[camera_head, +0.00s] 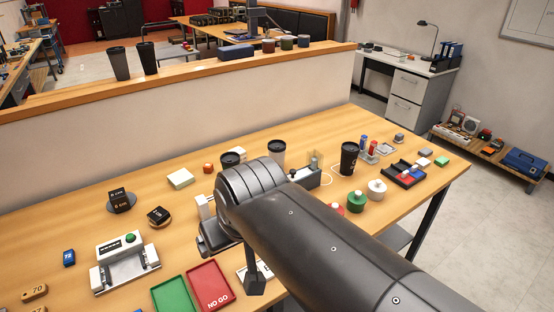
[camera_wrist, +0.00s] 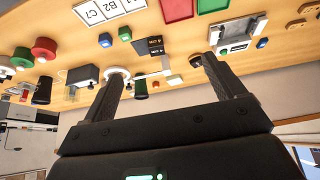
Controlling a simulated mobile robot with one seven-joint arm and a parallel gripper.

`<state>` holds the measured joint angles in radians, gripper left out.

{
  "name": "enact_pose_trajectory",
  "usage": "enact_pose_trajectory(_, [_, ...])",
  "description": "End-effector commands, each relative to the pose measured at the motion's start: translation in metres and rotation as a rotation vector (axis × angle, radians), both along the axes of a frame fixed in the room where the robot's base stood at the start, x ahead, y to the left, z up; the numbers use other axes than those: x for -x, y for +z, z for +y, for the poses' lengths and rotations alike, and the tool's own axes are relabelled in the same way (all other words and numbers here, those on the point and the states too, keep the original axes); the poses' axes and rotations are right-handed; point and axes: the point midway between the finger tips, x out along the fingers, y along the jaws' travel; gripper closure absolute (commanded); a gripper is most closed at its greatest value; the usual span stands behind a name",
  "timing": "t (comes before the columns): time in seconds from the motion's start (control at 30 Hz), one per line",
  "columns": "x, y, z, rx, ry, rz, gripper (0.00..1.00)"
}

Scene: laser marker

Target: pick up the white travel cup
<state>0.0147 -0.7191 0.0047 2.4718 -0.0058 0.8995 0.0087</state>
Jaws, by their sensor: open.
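A black cup (camera_head: 348,157) stands to the right. In the wrist view my gripper (camera_wrist: 163,66) is open, its two fingers wide apart with nothing held between them. I cannot clearly make out the white cup in the wrist view. In the head view my arm hides most of the gripper.
A small machine (camera_head: 307,177) stands right of the pale cup. Red, green and white round pieces (camera_head: 357,201) sit nearer. A red tray (camera_head: 210,285) and a fixture with a green button (camera_head: 125,262) lie at the front left. Two dark cups (camera_head: 120,63) stand on the ledge behind.

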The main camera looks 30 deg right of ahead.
Motion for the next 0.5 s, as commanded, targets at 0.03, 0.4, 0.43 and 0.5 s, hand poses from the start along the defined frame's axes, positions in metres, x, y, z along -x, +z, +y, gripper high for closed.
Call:
enact_pose_trajectory(0.03, [-0.010,0.005,-0.003,0.004,-0.015,0.005,0.13])
enact_pose_trajectory(0.4, [-0.121,0.043,-0.052,0.040,-0.184,0.040,0.13])
enact_pose_trajectory(0.43, [-0.130,0.044,-0.057,0.041,-0.197,0.042,0.13])
enact_pose_trajectory(0.5, [-0.153,0.047,-0.070,0.043,-0.228,0.048,0.13])
